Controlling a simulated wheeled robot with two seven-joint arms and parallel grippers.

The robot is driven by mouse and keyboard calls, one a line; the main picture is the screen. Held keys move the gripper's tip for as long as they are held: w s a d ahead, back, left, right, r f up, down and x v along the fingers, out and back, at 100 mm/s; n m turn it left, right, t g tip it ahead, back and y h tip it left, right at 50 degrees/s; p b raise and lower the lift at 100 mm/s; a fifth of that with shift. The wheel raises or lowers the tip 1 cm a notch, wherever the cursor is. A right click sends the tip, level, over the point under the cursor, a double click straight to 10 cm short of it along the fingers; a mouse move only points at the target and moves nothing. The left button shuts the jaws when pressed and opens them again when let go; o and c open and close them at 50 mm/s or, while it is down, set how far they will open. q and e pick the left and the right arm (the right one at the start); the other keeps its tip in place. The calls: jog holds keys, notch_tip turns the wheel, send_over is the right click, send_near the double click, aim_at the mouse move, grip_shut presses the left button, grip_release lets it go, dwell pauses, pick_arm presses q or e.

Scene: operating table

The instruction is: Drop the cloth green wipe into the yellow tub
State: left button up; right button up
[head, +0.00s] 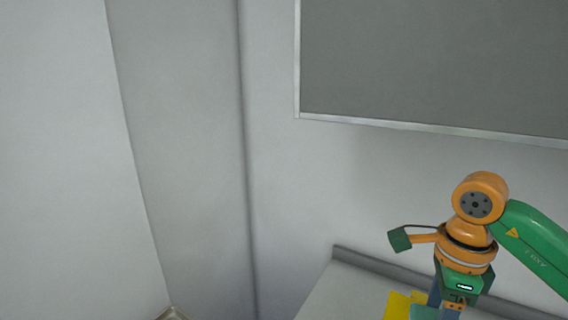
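My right arm comes in from the right, and my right gripper (440,303) points down at the bottom edge over a pale surface. Only its upper part shows, so I cannot tell whether it is open or shut. A yellow object (397,304) shows beside it, cut off by the frame; I cannot tell whether it is the tub. A small green patch (420,313) lies against the yellow, next to the gripper; I cannot tell whether it is the cloth wipe or whether it is held. My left gripper is out of view.
The pale tabletop (335,292) has a raised grey back edge (372,264) along the wall. Its visible left part is bare. A large grey framed panel (430,60) hangs on the wall above. A small beige corner (173,313) shows at the bottom left.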

jog(key=shift+w+a+f, duration=0.1)
jog(key=shift+a+f, duration=0.05)
jog(key=shift+f, duration=0.25)
jog(key=shift+w+a+f, duration=0.1)
jog(key=shift+w+a, duration=0.15)
jog(key=shift+a, duration=0.2)
jog(key=o, duration=1.4)
jog(key=shift+s+d, duration=0.15)
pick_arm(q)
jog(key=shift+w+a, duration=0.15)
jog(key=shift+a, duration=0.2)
pick_arm(e)
jog(key=shift+s+r, duration=0.1)
jog(key=shift+r, duration=3.5)
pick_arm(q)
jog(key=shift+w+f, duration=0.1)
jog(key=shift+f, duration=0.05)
